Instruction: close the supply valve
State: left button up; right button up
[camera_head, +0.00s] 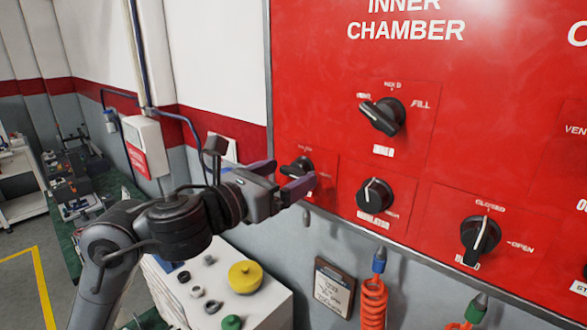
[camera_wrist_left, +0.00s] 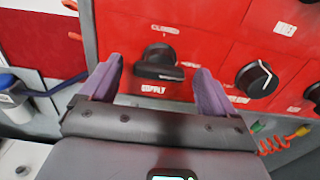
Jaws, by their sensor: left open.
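The supply valve is a black rotary knob (camera_wrist_left: 160,56) on the red panel, seen in the left wrist view above a "SUPPLY" label and below a "CLOSED" mark. Its handle bar lies about level and points right, away from "CLOSED". In the head view this knob (camera_head: 301,164) sits at the panel's lower left, partly hidden by my fingers. My left gripper (camera_head: 290,177) is open in front of it. In the left wrist view the purple fingertips (camera_wrist_left: 160,70) stand on either side of the knob, with gaps between. My right gripper is not in view.
Similar knobs sit nearby: a fill knob (camera_head: 384,117), one just right (camera_head: 375,195) and one lower right (camera_head: 480,238). Orange coiled hoses (camera_head: 373,300) hang below the panel. A white cabinet (camera_head: 265,310) with small parts, including a yellow one (camera_head: 245,275), stands below my arm.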

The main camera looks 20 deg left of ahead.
pick_arm(q)
jog(key=shift+x, duration=1.35)
jog(key=c, duration=1)
jog(key=shift+o, duration=0.2)
